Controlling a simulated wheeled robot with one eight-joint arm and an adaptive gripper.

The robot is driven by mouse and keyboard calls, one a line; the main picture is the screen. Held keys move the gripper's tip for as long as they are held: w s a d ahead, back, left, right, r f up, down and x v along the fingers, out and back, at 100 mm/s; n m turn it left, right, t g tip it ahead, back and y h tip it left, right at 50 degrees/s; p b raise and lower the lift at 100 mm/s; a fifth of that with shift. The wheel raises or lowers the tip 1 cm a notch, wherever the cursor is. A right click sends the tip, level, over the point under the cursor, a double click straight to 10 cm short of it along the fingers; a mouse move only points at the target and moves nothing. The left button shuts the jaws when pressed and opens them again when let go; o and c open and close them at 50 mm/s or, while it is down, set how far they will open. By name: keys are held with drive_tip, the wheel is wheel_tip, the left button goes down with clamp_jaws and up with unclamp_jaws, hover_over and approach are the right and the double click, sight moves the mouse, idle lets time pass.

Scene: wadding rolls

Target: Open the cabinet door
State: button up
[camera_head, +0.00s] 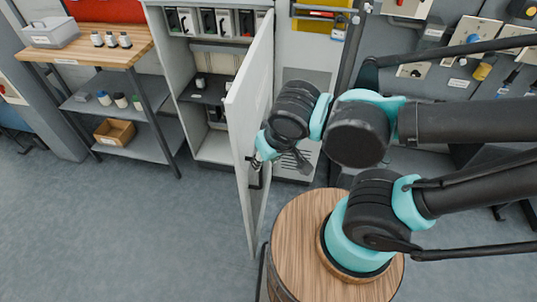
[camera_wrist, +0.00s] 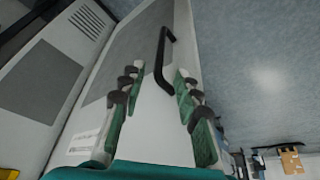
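The white cabinet door (camera_head: 249,100) stands wide open in the head view, swung out from the right side of the cabinet (camera_head: 215,150). The cabinet's shelves and inside are in sight. My gripper (camera_head: 257,168) is at the lower part of the door, close to its outer face. In the wrist view the black bar handle (camera_wrist: 163,62) runs along the door's face (camera_wrist: 150,125). My gripper's two green-padded fingers (camera_wrist: 157,75) are spread apart, with the handle's near end between or just beyond their tips. I cannot tell whether they touch it.
A wooden-topped table (camera_head: 90,45) with lower shelves stands left of the cabinet. A pegboard wall with tools (camera_head: 470,40) is at the right. Grey floor (camera_head: 130,230) is clear at the front left.

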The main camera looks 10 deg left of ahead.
drive_tip(key=shift+v, duration=1.45)
drive_tip(key=w+d+f+m+h, duration=0.2)
drive_tip(key=w+d+f+m, duration=0.3)
drive_tip(key=w+d, duration=0.6)
drive_tip(key=w+d+f+m, duration=0.1)
drive_tip(key=w+d+f, duration=0.1)
drive_tip(key=d, duration=0.4)
drive_tip(key=w+d+f+m, duration=0.1)
drive_tip(key=w+d+f, duration=0.1)
drive_tip(key=d, duration=0.5)
drive_tip(key=shift+w+f+t+h, duration=0.3)
drive_tip(key=shift+w+f+h, duration=0.1)
drive_tip(key=shift+f, duration=0.35)
idle(3.4)
